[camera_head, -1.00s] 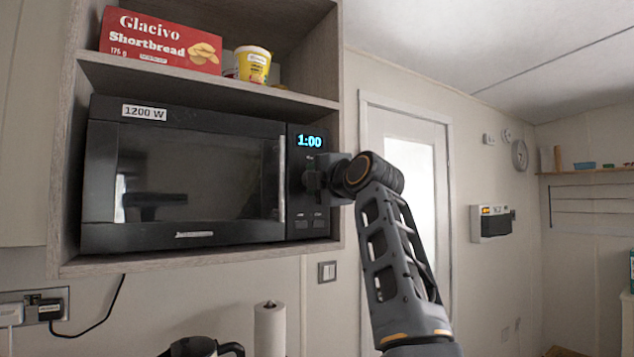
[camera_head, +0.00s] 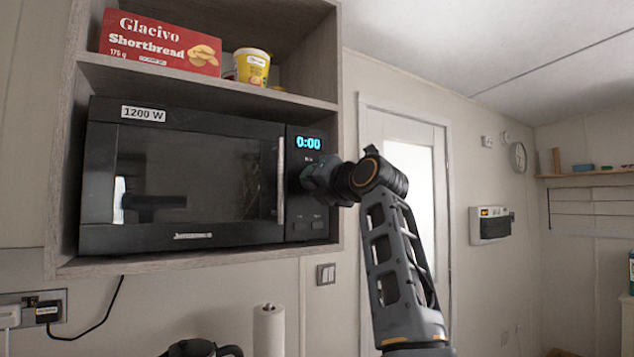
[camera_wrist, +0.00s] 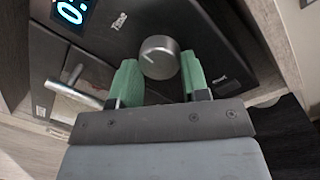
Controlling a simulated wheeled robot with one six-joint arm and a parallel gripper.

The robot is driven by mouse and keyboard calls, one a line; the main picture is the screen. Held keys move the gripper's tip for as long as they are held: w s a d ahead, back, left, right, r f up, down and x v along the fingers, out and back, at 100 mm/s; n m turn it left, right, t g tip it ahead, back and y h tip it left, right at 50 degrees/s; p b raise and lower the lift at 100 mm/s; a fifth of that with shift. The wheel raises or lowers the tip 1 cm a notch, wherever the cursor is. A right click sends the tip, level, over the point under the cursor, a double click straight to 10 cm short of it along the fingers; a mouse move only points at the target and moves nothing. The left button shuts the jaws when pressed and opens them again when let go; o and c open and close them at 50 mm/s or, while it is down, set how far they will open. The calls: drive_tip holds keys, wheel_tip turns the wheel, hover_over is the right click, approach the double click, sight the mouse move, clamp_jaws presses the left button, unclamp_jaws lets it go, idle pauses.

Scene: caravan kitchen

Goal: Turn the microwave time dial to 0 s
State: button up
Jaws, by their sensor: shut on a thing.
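The black microwave (camera_head: 185,190) sits in an open wooden cabinet, its door shut. Its lit display (camera_head: 308,143) reads 0:00 in the head view, and part of that display (camera_wrist: 72,10) shows in the wrist view. The round silver time dial (camera_wrist: 158,57) has a "Time" label beside it. My gripper (camera_wrist: 160,74) is shut on the dial, with one green fingertip on either side of it. In the head view my gripper (camera_head: 312,178) is at the control panel and hides the dial.
A red shortbread box (camera_head: 160,43) and a yellow tub (camera_head: 252,67) stand on the shelf above the microwave. The silver door handle (camera_head: 281,180) is just left of the control panel. A paper roll (camera_head: 268,330) and a dark kettle (camera_head: 200,348) are below the cabinet.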

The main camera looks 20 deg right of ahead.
drive_tip(key=shift+r+n, duration=0.1)
drive_tip(key=shift+n, duration=0.5)
drive_tip(key=o, duration=0.9)
drive_tip(key=s+b, duration=0.1)
drive_tip(key=s, duration=0.3)
drive_tip(key=s+d+b, duration=0.1)
drive_tip(key=s+b, duration=0.1)
drive_tip(key=s, duration=0.3)
drive_tip(key=s+d+f+b, duration=0.1)
drive_tip(key=s+b, duration=0.1)
drive_tip(key=s, duration=0.2)
drive_tip(key=shift+s+d, duration=0.1)
drive_tip(key=shift+s, duration=0.2)
